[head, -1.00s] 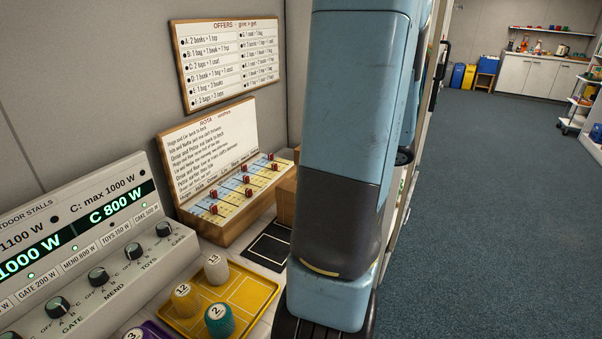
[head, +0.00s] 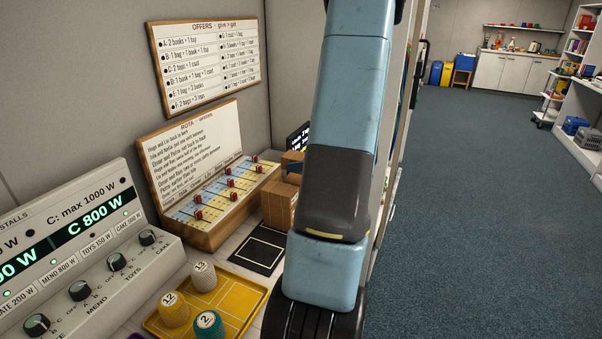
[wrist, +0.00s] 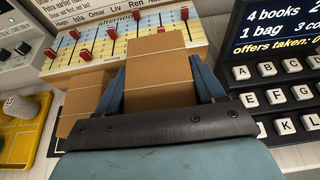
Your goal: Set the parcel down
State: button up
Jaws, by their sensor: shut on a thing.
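My gripper (wrist: 158,88) is shut on a brown cardboard parcel (wrist: 160,72) with a pale line across it; a blue finger is on each side. In the head view my arm hides most of the gripper, and a small part of what looks like the held parcel (head: 291,158) shows beside the arm. A second brown carton (head: 279,205) stands on the counter, left of my arm; it also shows in the wrist view (wrist: 86,102), left of the held parcel. I cannot tell whether the two touch. A black mat with white outlines (head: 258,250) lies bare in front of the carton.
The rota board (head: 215,198) with red pegs stands behind and left. A yellow tray (head: 238,290) with numbered pieces is nearer, beside a dial panel (head: 85,260). A lettered key panel (wrist: 275,90) is right of the parcel. Open carpet lies right.

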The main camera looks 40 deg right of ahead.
jog(key=shift+w+d+f, duration=0.25)
jog(key=shift+f, duration=0.2)
jog(key=shift+w+d+f, duration=0.2)
jog(key=shift+w+f, duration=0.05)
jog(key=shift+f, duration=1.65)
jog(key=o, duration=1.1)
jog(key=shift+f, duration=0.1)
